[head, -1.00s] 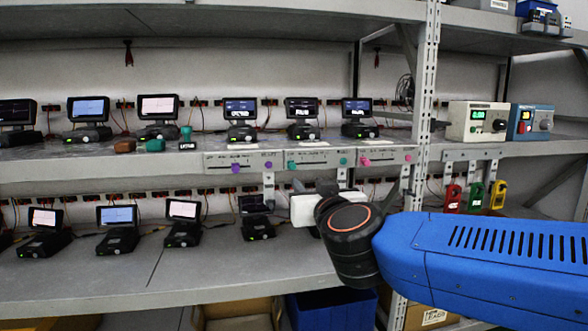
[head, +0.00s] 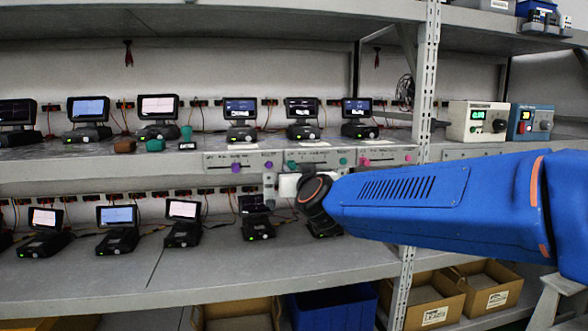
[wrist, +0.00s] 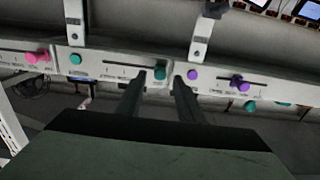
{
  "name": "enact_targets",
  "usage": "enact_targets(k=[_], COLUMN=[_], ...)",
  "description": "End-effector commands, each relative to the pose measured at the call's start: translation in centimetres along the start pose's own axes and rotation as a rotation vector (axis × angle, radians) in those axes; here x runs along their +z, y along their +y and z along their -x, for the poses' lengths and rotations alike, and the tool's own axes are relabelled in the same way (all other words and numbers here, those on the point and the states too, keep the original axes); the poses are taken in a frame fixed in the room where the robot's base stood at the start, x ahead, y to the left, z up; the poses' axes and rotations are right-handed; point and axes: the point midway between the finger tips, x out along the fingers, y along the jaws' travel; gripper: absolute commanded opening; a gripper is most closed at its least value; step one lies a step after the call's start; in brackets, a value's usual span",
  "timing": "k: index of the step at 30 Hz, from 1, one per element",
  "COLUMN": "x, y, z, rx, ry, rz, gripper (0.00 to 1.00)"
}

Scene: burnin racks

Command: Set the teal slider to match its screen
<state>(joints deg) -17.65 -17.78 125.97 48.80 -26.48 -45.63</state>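The teal slider (head: 291,165) sits near the left end of its slot on the middle grey panel (head: 318,158) at the shelf's front edge. A teal knob (head: 343,161) is at that panel's right end. In the wrist view the teal slider (wrist: 160,71) shows between the two dark fingertips of my gripper (wrist: 159,78). The fingers are apart, one on each side of it; I cannot tell whether they touch it. In the head view my gripper (head: 288,182) is at the panel, its fingertips not clear. A small screen (head: 302,106) stands above the panel; its reading is too small to tell.
A panel with a purple slider (head: 236,167) is to the left, and one with a pink slider (head: 365,161) to the right. Metal brackets (wrist: 201,37) hang near my gripper in the wrist view. A rack post (head: 425,90) stands to the right. Devices fill the lower shelf.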

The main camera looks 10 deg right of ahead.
Motion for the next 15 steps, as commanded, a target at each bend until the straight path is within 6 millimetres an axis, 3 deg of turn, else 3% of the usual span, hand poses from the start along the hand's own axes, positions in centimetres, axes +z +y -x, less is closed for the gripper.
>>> enact_targets(k=[6,15], x=[0.0,0.0], y=[0.0,0.0], z=[-2.2,-2.8], rx=[0.0,0.0], ry=[0.0,0.0], rz=[0.0,0.0], gripper=[0.34,0.34])
